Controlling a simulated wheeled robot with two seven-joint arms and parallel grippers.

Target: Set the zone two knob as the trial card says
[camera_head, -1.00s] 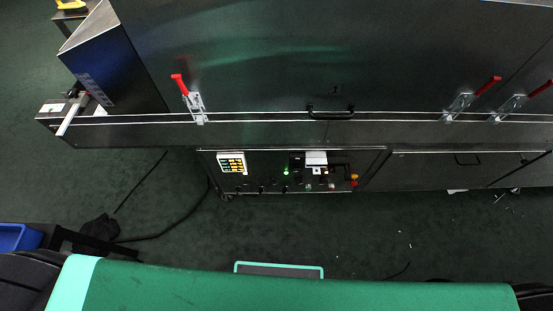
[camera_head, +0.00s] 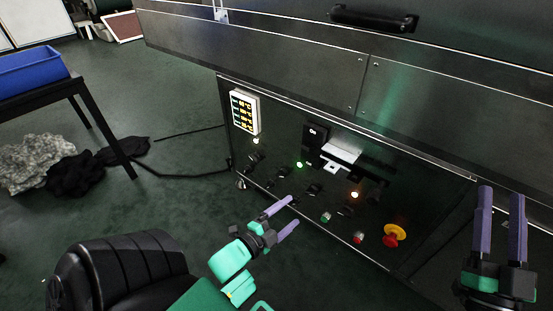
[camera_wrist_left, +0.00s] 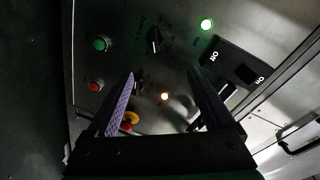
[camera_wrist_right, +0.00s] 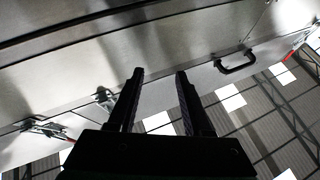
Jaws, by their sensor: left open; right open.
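The control panel (camera_head: 290,150) carries several dark knobs, among them a left one (camera_head: 254,158) and a middle one (camera_head: 312,190). Their labels are too small to read, so I cannot tell which is zone two. A white-framed plate (camera_head: 245,112) with yellow and green rows is at the panel's upper left; its text is unreadable. A white card-like piece (camera_head: 340,152) sits right of the switch. My left gripper (camera_head: 294,211) is open and empty by the panel's lower edge. In the left wrist view a pointer knob (camera_wrist_left: 153,40) lies beyond its fingers. My right gripper (camera_head: 501,192) is open and empty at the right.
A green lamp (camera_head: 299,165), an orange lamp (camera_head: 354,195), a green button (camera_head: 326,217), a red button (camera_head: 358,237) and a yellow-red stop button (camera_head: 394,235) crowd the panel. A blue bin (camera_head: 32,72) stands on a table at left. Floor before the panel is open.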

